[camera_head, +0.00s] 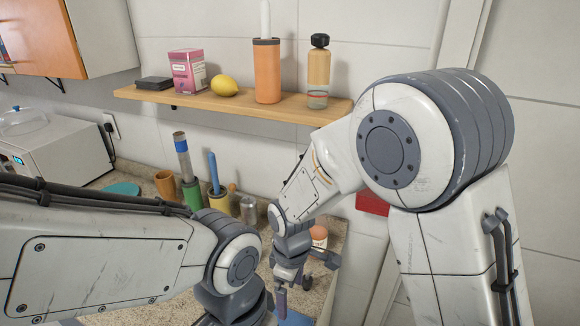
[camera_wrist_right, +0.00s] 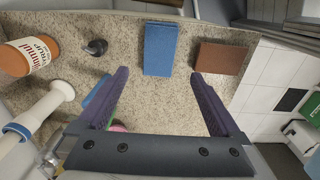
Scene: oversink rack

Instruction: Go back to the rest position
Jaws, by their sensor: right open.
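My right gripper (camera_head: 300,283) hangs low over the counter in the head view, partly hidden by my arm links. In the right wrist view my right gripper (camera_wrist_right: 160,74) has its two purple fingers wide apart, with nothing held between them. The speckled counter (camera_wrist_right: 120,30) lies beyond the fingertips. A blue flat block (camera_wrist_right: 160,45) lies past the gap between the fingers and a brown block (camera_wrist_right: 221,57) lies to its right. My left arm comes in from the left in the head view, but its gripper is out of the picture.
A wooden shelf (camera_head: 225,101) holds a pink box (camera_head: 187,72), a lemon (camera_head: 225,86), an orange tumbler (camera_head: 267,75) and a bottle (camera_head: 318,75). Several cups and jars stand below it.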

